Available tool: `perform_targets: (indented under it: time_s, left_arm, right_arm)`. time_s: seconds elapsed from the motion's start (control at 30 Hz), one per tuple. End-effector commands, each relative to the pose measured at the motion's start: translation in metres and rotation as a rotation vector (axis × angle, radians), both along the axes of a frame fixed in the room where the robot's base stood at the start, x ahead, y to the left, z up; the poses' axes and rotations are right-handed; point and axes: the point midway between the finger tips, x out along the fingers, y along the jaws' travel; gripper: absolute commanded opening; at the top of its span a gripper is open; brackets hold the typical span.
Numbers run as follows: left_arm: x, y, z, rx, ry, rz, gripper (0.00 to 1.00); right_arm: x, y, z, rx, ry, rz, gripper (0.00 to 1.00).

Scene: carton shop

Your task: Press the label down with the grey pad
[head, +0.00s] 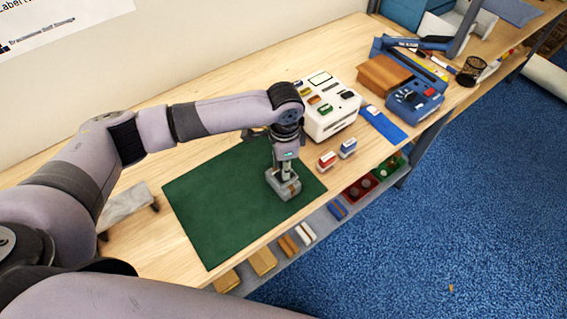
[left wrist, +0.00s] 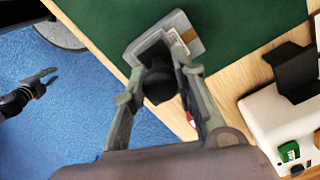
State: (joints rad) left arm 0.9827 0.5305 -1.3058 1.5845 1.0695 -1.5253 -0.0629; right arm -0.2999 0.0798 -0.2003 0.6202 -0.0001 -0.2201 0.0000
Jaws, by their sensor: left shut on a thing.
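My left gripper (head: 286,172) points down over the green mat (head: 215,215) and is shut on the dark round knob (left wrist: 158,84) of the grey pad (left wrist: 146,46). The pad is over a small light-grey box (head: 287,190) on the mat; it seems to rest on it, but the contact is hidden. The box also shows in the left wrist view (left wrist: 190,22). A pale label with small marks (left wrist: 178,44) shows at the pad's edge, and the rest of it is hidden. My right gripper (left wrist: 48,77) is at the left of the left wrist view, over the blue floor, open and empty.
A white machine (head: 329,112) with coloured buttons stands behind the mat. A blue device (head: 415,100) is farther right. A shelf with several small things runs below the front edge.

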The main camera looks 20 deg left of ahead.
Motion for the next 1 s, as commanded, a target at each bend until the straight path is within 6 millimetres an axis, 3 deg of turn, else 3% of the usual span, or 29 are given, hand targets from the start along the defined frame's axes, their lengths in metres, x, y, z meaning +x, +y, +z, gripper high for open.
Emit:
perform_targets:
  time_s: [0.27,0.87,1.0]
  left_arm:
    - [0.000,0.001,0.005,0.001,0.002,0.000,0.03]
    - [0.000,0.000,0.050,0.001,0.000,0.000,0.03]
    - [0.000,0.000,0.058,-0.001,0.000,0.000,0.03]
  right_arm:
    - [0.000,-0.001,0.006,-0.001,0.000,0.000,0.28]
    - [0.000,-0.001,0.051,-0.001,0.000,0.000,0.28]
    - [0.000,-0.001,0.047,-0.001,0.000,0.000,0.28]
